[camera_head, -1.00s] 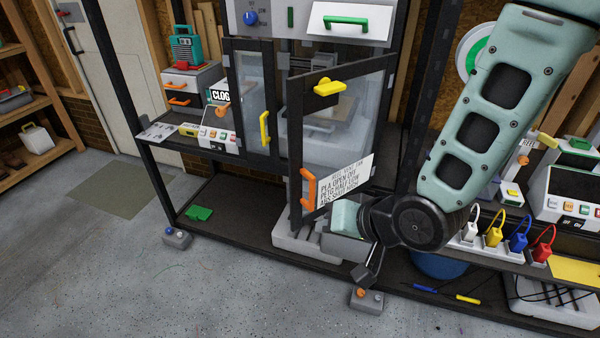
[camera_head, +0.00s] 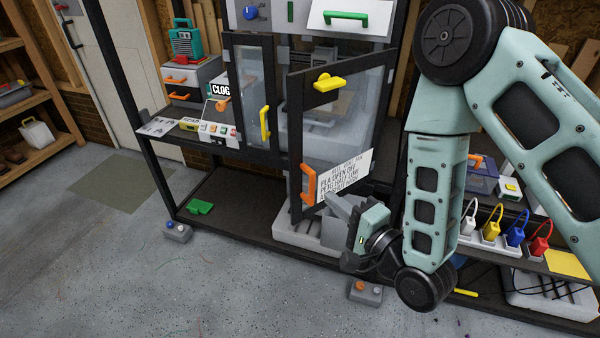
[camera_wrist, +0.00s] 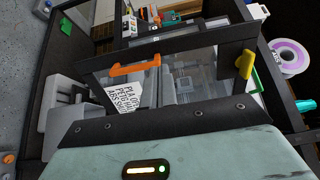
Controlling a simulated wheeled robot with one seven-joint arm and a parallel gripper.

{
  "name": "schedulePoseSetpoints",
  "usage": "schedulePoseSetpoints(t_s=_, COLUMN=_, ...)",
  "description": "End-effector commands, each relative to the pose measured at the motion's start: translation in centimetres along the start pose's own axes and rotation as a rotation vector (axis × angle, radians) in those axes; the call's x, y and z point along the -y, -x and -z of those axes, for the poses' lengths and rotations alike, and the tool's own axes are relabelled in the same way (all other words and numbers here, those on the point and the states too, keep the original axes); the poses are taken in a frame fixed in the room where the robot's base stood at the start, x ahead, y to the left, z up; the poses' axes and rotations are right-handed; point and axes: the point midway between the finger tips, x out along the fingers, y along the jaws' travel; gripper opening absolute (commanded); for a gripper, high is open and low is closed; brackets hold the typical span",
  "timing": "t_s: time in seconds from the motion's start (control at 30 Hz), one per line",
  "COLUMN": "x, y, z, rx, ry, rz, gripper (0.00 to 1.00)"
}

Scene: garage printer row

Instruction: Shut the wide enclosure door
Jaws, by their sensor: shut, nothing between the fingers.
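The wide enclosure door (camera_head: 338,125) is a dark-framed clear panel with an orange handle (camera_head: 308,185), a yellow latch (camera_head: 328,82) and a white text label (camera_head: 345,175). It stands ajar, hinged at its right, its left edge swung out toward me. The wrist view also shows the door (camera_wrist: 188,75), turned sideways, with the orange handle (camera_wrist: 135,68). My gripper (camera_head: 333,202) is shut and empty, at the door's lower part just below the label and right of the handle. I cannot tell whether it touches the door. Its fingertips are not clear in the wrist view.
A narrower door (camera_head: 252,90) with a yellow handle (camera_head: 265,123) is left of the wide door. Coloured plugs (camera_head: 515,235) stand on the shelf at right. A button box (camera_head: 366,291) and another (camera_head: 177,231) sit on the floor. The floor at left is clear.

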Motion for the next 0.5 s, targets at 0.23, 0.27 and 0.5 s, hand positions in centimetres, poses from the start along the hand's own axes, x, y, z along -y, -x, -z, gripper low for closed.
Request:
schedulePoseSetpoints(t_s=0.23, x=-0.5, y=-1.7, z=0.1, rx=0.001, ry=0.002, rz=0.007, gripper=0.0)
schedulePoseSetpoints(t_s=0.27, x=-0.5, y=-1.8, z=0.1, rx=0.001, ry=0.002, rz=0.007, gripper=0.0)
schedulePoseSetpoints(t_s=0.5, x=-0.5, y=-2.6, z=0.0, rx=0.002, ry=0.003, rz=0.005, gripper=0.0)
